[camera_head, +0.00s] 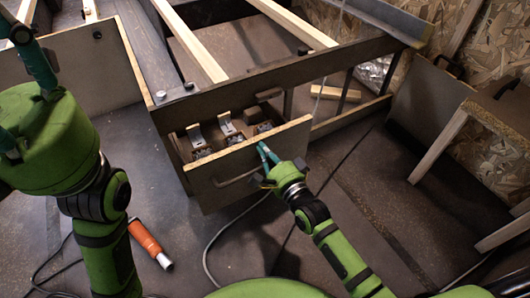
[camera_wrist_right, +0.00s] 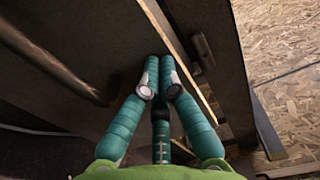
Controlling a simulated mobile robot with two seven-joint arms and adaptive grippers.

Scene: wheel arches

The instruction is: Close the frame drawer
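The frame drawer (camera_head: 247,162) stands pulled out from under the wooden frame, with a light-edged front panel and a bar handle (camera_head: 238,178). Metal parts lie inside it. My right gripper (camera_head: 263,150) is at the panel's outer face, near its top edge and right of the handle. In the right wrist view the teal fingers (camera_wrist_right: 160,62) are together at the tips, with nothing seen between them, against or very near the dark panel (camera_wrist_right: 110,35). My left gripper (camera_head: 30,70) is at the far left, away from the drawer; its fingertips are partly cut off.
An orange cylinder (camera_head: 148,242) and cables lie on the floor below the drawer. A wooden block (camera_head: 335,93) lies behind the frame's front beam. A wooden stool-like piece (camera_head: 480,125) stands at the right. Floor between it and the drawer is mostly clear.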

